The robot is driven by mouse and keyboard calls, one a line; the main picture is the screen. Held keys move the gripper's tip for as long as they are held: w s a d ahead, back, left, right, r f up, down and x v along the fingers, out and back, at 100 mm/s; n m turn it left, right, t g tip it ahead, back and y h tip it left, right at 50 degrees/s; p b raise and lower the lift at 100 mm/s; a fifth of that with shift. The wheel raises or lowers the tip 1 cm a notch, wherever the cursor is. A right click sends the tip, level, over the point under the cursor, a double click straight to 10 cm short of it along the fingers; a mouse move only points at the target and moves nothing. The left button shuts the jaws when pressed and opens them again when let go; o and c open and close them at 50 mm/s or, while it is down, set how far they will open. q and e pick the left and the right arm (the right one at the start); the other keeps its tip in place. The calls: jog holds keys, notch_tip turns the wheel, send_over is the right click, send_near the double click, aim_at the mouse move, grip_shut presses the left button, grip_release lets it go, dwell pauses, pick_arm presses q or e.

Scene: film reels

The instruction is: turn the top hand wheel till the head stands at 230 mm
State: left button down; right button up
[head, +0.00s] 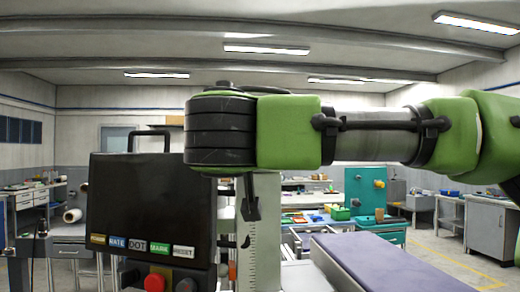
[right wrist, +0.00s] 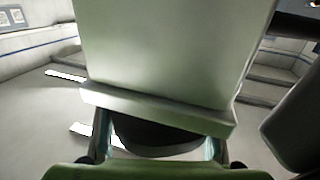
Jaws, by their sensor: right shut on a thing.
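My right arm comes in from the right in the head view, and its wrist covers most of the machine's upper part. The dark edge of what looks like the top hand wheel (head: 245,88) shows just above the wrist. My right gripper (right wrist: 158,148) is shut on it; the wrist hides the contact in the head view. Below stands a pale column with a marked scale (head: 243,250). A black pointed part (head: 251,203) hangs in front of the column, and I cannot tell what it belongs to. The scale reading is too small to read. My left gripper is not in view.
A dark control box (head: 130,205) with labelled keys stands left of the column, with a red button (head: 155,283) below. A purple-topped bench (head: 385,262) lies to the right. A teal cabinet (head: 366,190) and workbenches stand behind.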

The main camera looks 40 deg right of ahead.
jog(key=shift+f, duration=0.2)
jog(key=o, duration=1.1)
jog(key=shift+a+r, duration=0.1)
jog(key=shift+s+a+r, duration=0.1)
jog(key=shift+s+r, duration=0.05)
jog(key=v, duration=0.7)
jog(key=shift+s+a, duration=0.15)
jog(key=shift+a, duration=0.05)
